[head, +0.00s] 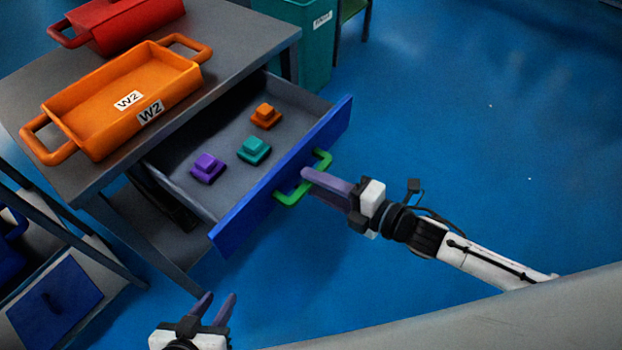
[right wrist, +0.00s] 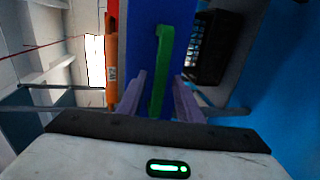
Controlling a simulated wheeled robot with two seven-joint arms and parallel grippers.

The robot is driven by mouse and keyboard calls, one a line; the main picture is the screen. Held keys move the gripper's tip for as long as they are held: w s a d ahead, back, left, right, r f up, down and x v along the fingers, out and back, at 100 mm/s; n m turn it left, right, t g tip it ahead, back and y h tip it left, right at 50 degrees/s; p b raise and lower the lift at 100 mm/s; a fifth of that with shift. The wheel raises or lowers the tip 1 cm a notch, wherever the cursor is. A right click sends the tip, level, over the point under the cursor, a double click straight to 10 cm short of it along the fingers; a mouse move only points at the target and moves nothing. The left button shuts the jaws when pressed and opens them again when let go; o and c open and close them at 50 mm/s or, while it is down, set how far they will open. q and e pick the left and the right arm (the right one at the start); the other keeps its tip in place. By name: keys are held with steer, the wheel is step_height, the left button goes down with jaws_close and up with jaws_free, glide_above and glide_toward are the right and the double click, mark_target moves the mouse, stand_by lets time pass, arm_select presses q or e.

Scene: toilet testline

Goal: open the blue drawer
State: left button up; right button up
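The blue drawer (head: 240,220) is pulled well out from under the grey table, and its inside shows. Its green handle (head: 289,195) is on the front panel; in the right wrist view the handle (right wrist: 160,75) stands upright between my fingers. My right gripper (head: 308,183) is at the handle, with its purple fingers on either side and visible gaps to it, so it looks open around the handle. My left gripper (head: 219,298) is low in the head view, open and empty, away from the drawer.
Purple (head: 208,168), teal (head: 254,150) and orange (head: 266,116) blocks lie in the drawer. An orange tray (head: 185,80) and a red tray (head: 125,25) stand on the grey table (head: 240,40). A teal bin (head: 305,55) is behind. Blue floor at right is clear.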

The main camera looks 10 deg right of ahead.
steer(key=v, duration=0.8)
steer(key=shift+s+d, duration=0.1)
steer(key=shift+s, duration=0.05)
steer(key=s+f+m+g+h, duration=0.1)
steer(key=s+f+m+h, duration=0.3)
steer(key=m, duration=0.8)
steer(key=s+d+f+m+g+h+p, duration=0.1)
steer(key=s+f+m+h, duration=0.3)
steer(key=s+f+m, duration=0.3)
steer(key=f+m, duration=0.1)
steer(key=m, duration=0.4)
steer(key=shift+s+f+g, duration=0.25)
steer(key=shift+f+g, duration=0.15)
